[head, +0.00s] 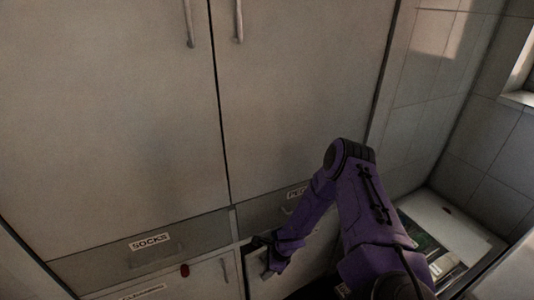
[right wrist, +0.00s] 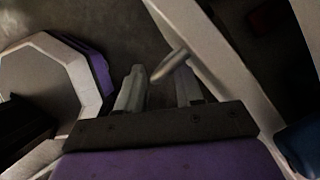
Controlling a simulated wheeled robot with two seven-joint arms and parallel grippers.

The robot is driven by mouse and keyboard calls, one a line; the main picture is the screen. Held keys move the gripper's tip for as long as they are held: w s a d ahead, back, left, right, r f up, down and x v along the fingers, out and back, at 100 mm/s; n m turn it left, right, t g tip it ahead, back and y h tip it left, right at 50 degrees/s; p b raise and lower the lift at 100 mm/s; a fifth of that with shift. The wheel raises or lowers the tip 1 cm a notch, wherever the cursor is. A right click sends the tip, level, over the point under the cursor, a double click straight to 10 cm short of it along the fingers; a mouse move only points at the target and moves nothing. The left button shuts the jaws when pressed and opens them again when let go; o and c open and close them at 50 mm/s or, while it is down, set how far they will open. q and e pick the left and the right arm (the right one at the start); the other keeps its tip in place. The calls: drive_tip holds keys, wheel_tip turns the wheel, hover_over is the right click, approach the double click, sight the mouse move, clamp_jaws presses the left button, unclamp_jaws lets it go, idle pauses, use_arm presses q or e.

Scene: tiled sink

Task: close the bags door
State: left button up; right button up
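The door by my right gripper is a pale panel (head: 305,257) under the drawers, lower centre of the head view. It seems to stand out from the cabinet, with a dark gap below it. No "bags" label is readable, so I cannot tell for sure that it is the bags door. My right gripper (head: 263,257) is at this panel's left side, partly hidden by its own wrist. In the right wrist view its two fingers (right wrist: 158,90) are apart, with a metal handle (right wrist: 172,66) reaching between or just beyond them. Contact is unclear. My left gripper is not in view.
Tall closed doors (head: 300,80) fill the back. Below are a drawer labelled SOCKS (head: 110,262) and a partly hidden labelled drawer (head: 265,212). A lower left door (head: 205,280) has a handle. An open-topped pale box (head: 450,225) stands at right by the tiled wall (head: 430,60).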

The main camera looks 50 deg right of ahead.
drive_tip(key=shift+r, duration=0.1)
drive_tip(key=p+v, duration=0.3)
drive_tip(key=v, duration=0.7)
drive_tip(key=shift+p, duration=0.4)
drive_tip(key=shift+r, duration=0.15)
